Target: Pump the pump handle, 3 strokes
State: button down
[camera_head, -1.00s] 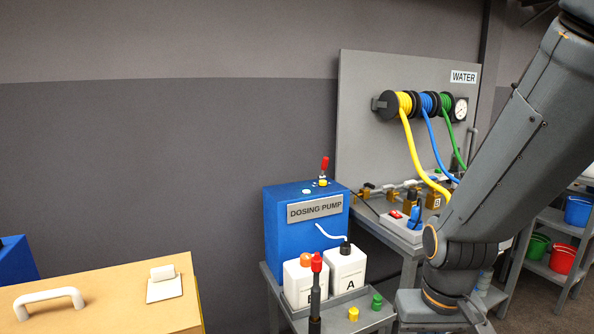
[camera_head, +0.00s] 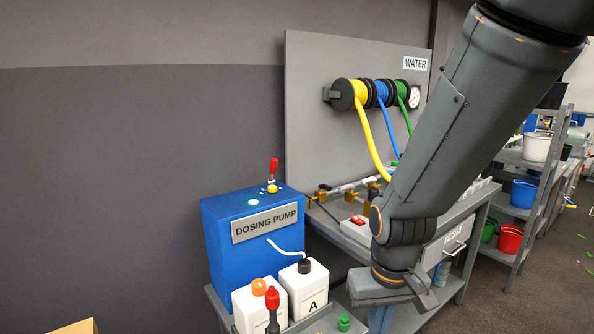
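The blue dosing pump box (camera_head: 222,255) stands on a grey stand left of centre. A short upright lever with a red grip (camera_head: 273,166) rises from its top. A dark upright handle with a red knob (camera_head: 272,297) stands in front of the white bottles, its lower part cut off by the picture's bottom edge. I cannot tell which of the two is the pump handle. My gripper (camera_head: 402,290) hangs at the end of my arm, right of the pump and apart from both levers. Its fingers are not clear, so I cannot tell whether it is open.
Two white bottles (camera_head: 307,287) stand before the pump, with a green cap (camera_head: 344,323) nearby. Behind is a grey water panel (camera_head: 310,110) with hose reels. A grey bench (camera_head: 470,215) lies behind my arm. Shelves with buckets (camera_head: 510,238) stand at the right.

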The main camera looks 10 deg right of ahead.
aim_at(273, 163)
jog(key=z, duration=0.55)
jog(key=i, duration=0.95)
jog(key=z, duration=0.15)
